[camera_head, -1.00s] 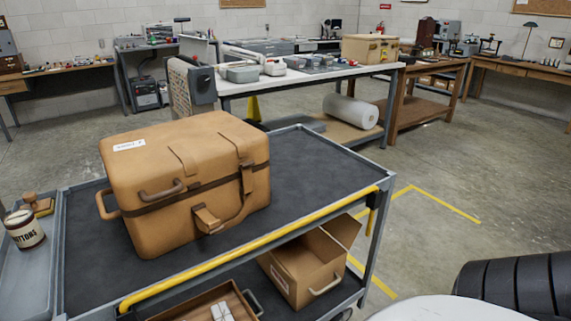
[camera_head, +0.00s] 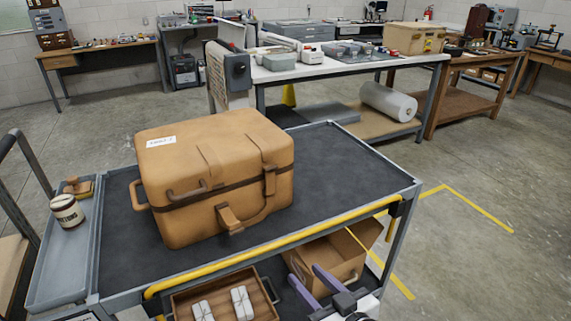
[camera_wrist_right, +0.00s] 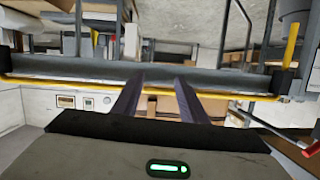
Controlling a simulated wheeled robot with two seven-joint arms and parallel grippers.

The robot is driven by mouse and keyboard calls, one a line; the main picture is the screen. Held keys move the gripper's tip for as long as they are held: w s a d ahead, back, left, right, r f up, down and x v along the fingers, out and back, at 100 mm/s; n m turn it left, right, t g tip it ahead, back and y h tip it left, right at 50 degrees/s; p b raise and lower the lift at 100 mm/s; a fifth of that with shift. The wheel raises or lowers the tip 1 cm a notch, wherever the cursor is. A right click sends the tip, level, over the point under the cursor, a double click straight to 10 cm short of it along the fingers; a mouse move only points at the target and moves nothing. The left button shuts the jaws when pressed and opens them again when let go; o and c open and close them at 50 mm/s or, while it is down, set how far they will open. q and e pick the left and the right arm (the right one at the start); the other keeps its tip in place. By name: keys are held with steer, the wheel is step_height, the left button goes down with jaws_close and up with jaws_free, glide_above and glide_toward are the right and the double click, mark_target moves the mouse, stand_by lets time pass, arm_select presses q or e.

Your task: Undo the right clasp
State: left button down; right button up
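A tan leather case (camera_head: 215,180) stands shut on the cart's top, its front facing me and to the right. On its front, the right clasp (camera_head: 270,182) is a strap that crosses the dark seam band and looks fastened. A second tan strap piece (camera_head: 228,217) hangs low on the front, left of it, and looks loose. A brown handle (camera_head: 187,190) sits further left. My right gripper (camera_head: 304,273), with purple fingers, is open and empty in front of the cart, below and right of the case. The right wrist view shows its spread fingers (camera_wrist_right: 159,80) too. My left gripper is out of view.
The cart's yellow rail (camera_head: 270,250) runs between my right gripper and the case. The dark top (camera_head: 345,170) is clear right of the case. A side tray (camera_head: 68,255) holds a labelled tin (camera_head: 67,211). An open box (camera_head: 340,255) and a tray with white packets (camera_head: 190,299) sit below.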

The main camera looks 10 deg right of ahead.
mark_target(271, 175)
steer(key=w+a+r+t+y+p, duration=0.1)
steer(key=w+r, duration=0.3)
steer(key=r, duration=0.3)
steer(key=w+r+t+p, duration=0.15)
steer(key=w+r, duration=0.25)
steer(key=r, duration=0.4)
steer(key=shift+n, duration=0.4)
steer(key=x, duration=0.8)
steer(key=shift+w+a, duration=0.1)
steer(key=shift+a, duration=0.2)
steer(key=shift+x, duration=0.8)
jaws_close()
